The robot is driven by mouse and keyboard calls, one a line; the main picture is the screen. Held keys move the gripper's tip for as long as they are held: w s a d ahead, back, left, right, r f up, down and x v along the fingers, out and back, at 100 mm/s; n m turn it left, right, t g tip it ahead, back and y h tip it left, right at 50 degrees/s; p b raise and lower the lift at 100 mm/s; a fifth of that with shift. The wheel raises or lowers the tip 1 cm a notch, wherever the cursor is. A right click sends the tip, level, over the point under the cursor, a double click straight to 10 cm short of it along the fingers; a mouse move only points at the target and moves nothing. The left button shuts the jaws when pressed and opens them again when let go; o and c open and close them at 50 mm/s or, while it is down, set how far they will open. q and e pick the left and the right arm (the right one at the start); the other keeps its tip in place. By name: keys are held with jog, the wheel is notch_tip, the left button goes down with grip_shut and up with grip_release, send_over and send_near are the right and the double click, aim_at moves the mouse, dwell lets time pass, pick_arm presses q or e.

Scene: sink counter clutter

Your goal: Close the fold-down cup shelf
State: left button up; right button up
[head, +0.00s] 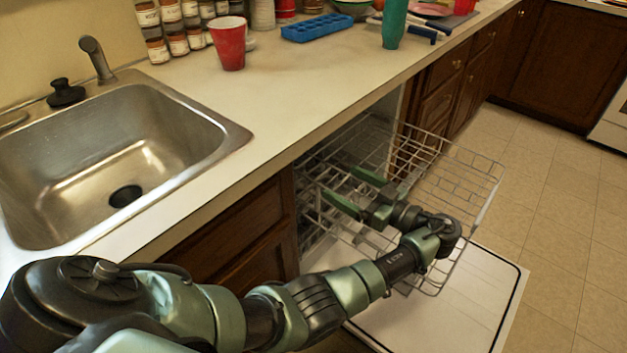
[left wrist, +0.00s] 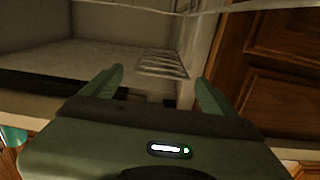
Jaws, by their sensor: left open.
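The open dishwasher's wire rack (head: 470,172) is pulled out over the lowered door (head: 450,306). In the left wrist view, a small wire shelf (left wrist: 163,63) sticks out from the inner side wall, ahead of my fingers; I take it to be the fold-down cup shelf. I cannot clearly pick it out among the wires in the head view. My left gripper (head: 354,187) is open and empty at the rack, pointing into the dishwasher. Its fingers (left wrist: 160,76) frame the shelf in the wrist view, apparently without touching it. My right gripper is not in view.
The counter edge (head: 290,150) overhangs the dishwasher opening. A sink (head: 110,150) is at left. A red cup (head: 229,44), a blue tray (head: 318,27) and a green cup (head: 394,24) stand on the counter. Wooden cabinets (head: 440,100) adjoin the opening; floor at right is clear.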

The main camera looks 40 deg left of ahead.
aim_at(321, 171)
pick_arm(q)
jog(key=shift+a+f, duration=0.2)
jog(key=shift+a, duration=0.05)
jog(key=a, duration=0.2)
jog(key=a+p, duration=0.1)
jog(key=a, duration=0.4)
jog(key=shift+w+a, duration=0.3)
jog(key=shift+w, duration=0.05)
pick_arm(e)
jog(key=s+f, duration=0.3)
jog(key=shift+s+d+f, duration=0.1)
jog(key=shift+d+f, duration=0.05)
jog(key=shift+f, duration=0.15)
pick_arm(q)
grip_shut()
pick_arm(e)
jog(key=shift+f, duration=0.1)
